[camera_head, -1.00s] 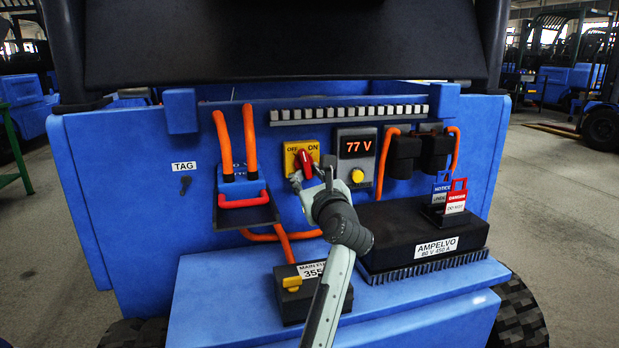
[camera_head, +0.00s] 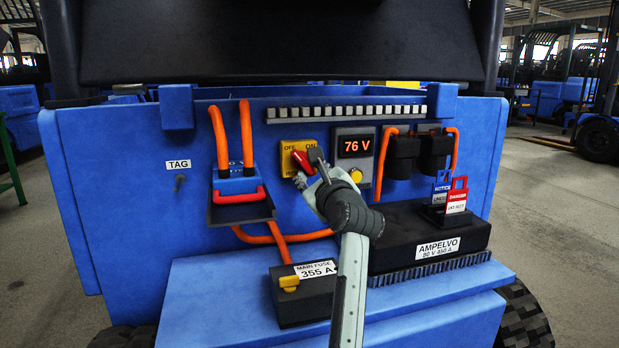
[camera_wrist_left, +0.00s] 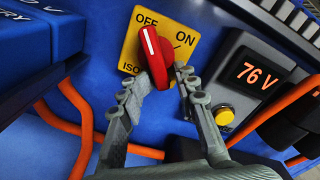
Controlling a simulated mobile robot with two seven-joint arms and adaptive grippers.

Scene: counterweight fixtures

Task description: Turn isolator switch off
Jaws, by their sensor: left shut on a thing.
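The isolator switch has a red handle (camera_head: 300,160) on a yellow plate (camera_head: 284,146) marked OFF and ON. The handle leans to the upper left. In the left wrist view, the white line on the red handle (camera_wrist_left: 153,54) points toward the OFF word on the yellow plate (camera_wrist_left: 130,50). My left gripper (camera_head: 308,170) is shut on the handle's lower end. In the left wrist view, the fingers of this gripper (camera_wrist_left: 164,78) lie on both sides of that end and partly hide the plate's lower edge. My right gripper is not in view.
A display (camera_head: 355,147) reading 76 V with a yellow button is just right of the switch. A battery plug (camera_head: 237,185) with orange cables and red handle is left. Below are the main fuse box (camera_head: 303,300) and a black controller (camera_head: 410,235) with red and blue lockout tags.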

